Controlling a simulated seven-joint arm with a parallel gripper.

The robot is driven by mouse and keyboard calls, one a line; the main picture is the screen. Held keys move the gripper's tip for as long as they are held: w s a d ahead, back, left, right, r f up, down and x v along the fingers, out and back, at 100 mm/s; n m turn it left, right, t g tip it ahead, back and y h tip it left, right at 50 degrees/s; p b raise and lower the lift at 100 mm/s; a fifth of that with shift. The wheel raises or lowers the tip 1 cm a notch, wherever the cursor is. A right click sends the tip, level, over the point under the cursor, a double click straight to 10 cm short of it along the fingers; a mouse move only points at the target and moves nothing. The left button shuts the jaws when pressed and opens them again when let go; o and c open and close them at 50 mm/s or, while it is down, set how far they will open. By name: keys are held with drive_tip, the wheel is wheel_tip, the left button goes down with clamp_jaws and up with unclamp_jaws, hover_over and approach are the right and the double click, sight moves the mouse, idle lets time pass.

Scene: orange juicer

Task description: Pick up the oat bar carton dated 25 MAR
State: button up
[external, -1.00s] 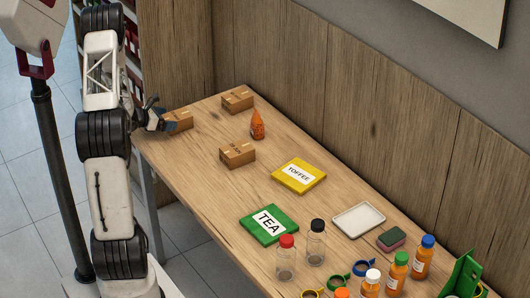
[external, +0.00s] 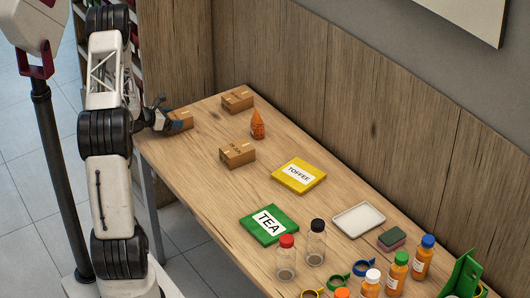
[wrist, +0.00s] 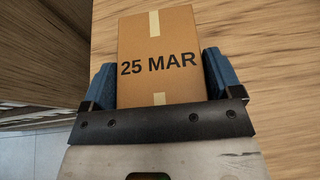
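The brown carton printed 25 MAR (wrist: 158,60) fills the middle of the wrist view, with tape strips at its top and bottom. In the external view this carton (external: 183,118) is at the table's left edge, partly hidden by my gripper (external: 165,118). In the wrist view my gripper (wrist: 160,88) has one blue finger on each side of the carton, very close to its sides. I cannot tell whether the fingers press on it. The carton appears to rest on the table.
Two similar cartons stand at the back corner (external: 237,99) and nearer the middle (external: 237,154). An orange bottle (external: 257,125) stands between them. A yellow TOFFEE box (external: 299,176), green TEA box (external: 268,224), white tray (external: 358,220) and several bottles lie further right.

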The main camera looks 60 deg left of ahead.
sight(172, 118)
drive_tip(key=c, duration=0.6)
drive_tip(key=shift+r, duration=0.1)
drive_tip(key=shift+r, duration=1.05)
drive_tip(key=shift+s+d+r, duration=0.3)
drive_tip(key=shift+d+r, duration=0.05)
drive_tip(key=shift+r, duration=0.35)
drive_tip(key=s+d, duration=0.3)
drive_tip(key=d, duration=0.1)
drive_tip(key=s+d+r, duration=0.1)
drive_tip(key=s+d, duration=0.5)
drive_tip(key=d, duration=0.1)
drive_tip(key=shift+s+d+r, duration=0.15)
drive_tip(key=shift+s+d, duration=0.15)
